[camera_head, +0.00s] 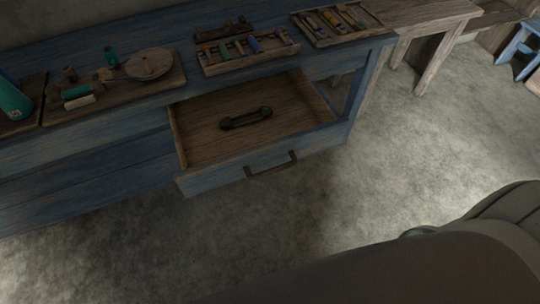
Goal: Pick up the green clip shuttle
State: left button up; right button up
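I cannot tell for sure which object is the green clip shuttle. Neither gripper shows in the head view. A large dark shape, likely my own arm, fills the bottom right.
The blue bench (90,160) spans the left, its drawer pulled out toward me. The middle tray (250,62) and right tray (338,38) hold colored pieces. A teal bottle-like object (12,102) sits at the left edge. Wooden table (430,15) behind right; the floor (400,150) is clear.

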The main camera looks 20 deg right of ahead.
aim_at(227, 123)
jog(key=i, duration=0.15)
jog(key=i+j+z, duration=0.1)
jog(key=i+z, duration=0.25)
jog(key=i+j+z, duration=0.15)
jog(key=z, duration=0.2)
